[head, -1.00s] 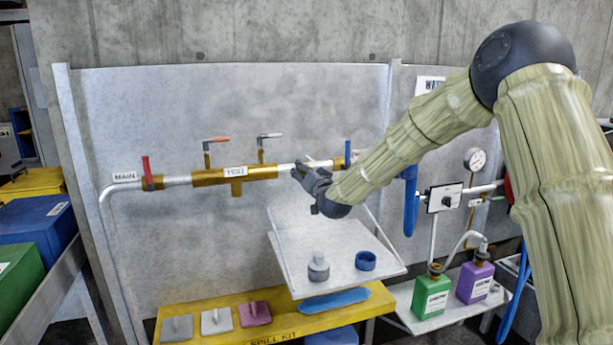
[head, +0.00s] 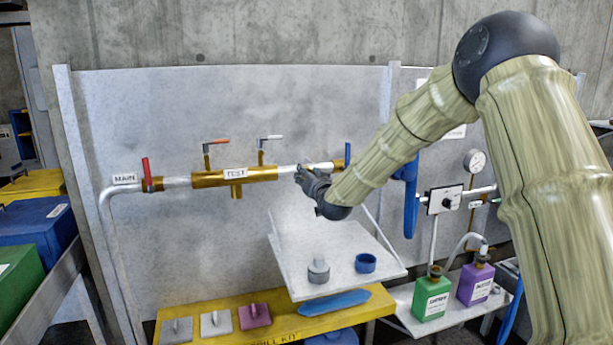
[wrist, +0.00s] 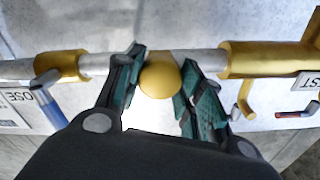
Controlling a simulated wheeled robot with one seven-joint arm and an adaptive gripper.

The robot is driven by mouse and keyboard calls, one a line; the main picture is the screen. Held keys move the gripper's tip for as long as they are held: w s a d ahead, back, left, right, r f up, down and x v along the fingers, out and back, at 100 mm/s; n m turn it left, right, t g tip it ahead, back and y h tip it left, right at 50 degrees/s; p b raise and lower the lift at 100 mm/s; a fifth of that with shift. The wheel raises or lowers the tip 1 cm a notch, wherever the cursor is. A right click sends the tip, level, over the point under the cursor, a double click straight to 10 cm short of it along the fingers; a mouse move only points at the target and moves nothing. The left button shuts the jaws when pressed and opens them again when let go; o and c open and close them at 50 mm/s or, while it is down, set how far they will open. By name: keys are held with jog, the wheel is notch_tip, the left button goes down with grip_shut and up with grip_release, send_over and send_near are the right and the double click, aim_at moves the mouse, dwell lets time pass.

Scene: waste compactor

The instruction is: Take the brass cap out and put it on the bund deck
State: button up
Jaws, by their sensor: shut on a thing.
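The brass cap (wrist: 160,78) is a rounded yellow piece between the two fingers of my gripper (wrist: 159,88) in the wrist view. My gripper is shut on it. The cap appears in front of the grey pipe (wrist: 98,64); whether it still touches the pipe cannot be told. In the head view my gripper (head: 303,174) is at the pipe, right of the TEST label, and the cap cannot be made out there. A pale tilted shelf (head: 335,284) below my gripper, probably the bund deck, holds a grey stepped plug (head: 318,271) and a blue ring (head: 365,263).
The brass TEST section (head: 208,179) has two upright lever valves. A red-handled valve (head: 147,175) is at left and a blue handle (head: 347,155) at right. A yellow bench (head: 286,330) stands below the shelf. Green (head: 431,298) and purple (head: 474,284) bottles stand at right.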

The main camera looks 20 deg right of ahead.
jog(key=n, duration=0.3)
dwell(0.4)
jog(key=shift+n+b, duration=1)
jog(key=shift+n, duration=1.6)
